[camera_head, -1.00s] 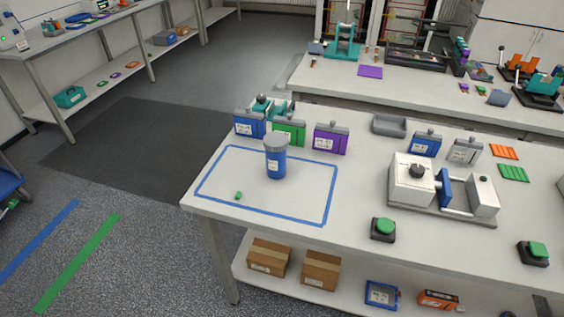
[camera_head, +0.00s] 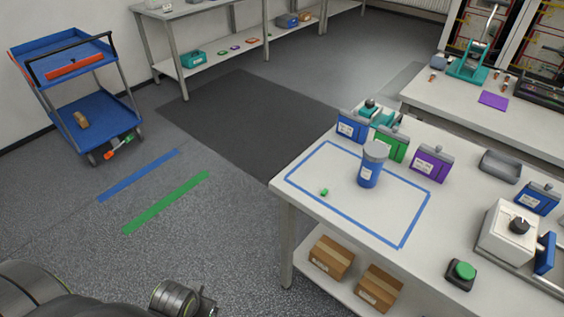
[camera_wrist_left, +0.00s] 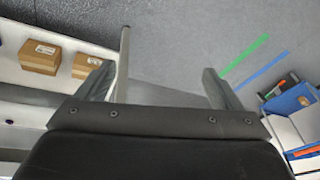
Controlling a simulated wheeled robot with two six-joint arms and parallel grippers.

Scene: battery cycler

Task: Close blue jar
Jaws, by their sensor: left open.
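The blue jar (camera_head: 370,168) stands upright on the white table, inside a blue tape rectangle (camera_head: 415,220). A grey lid (camera_head: 375,150) sits on its top; I cannot tell how tightly. My left gripper (camera_wrist_left: 160,80) shows in the left wrist view with its two fingers apart and nothing between them. It is away from the jar, with floor and the table's lower shelf behind it. Part of my arm shows at the bottom left of the head view. My right gripper is not in view.
A small green piece (camera_head: 324,192) lies in the rectangle. Blue, green and purple (camera_head: 430,163) containers stand behind the jar. A green button (camera_head: 461,273) and a white device (camera_head: 510,235) are to the right. Cardboard boxes (camera_head: 332,257) are on the lower shelf. A blue cart (camera_head: 75,95) stands far left.

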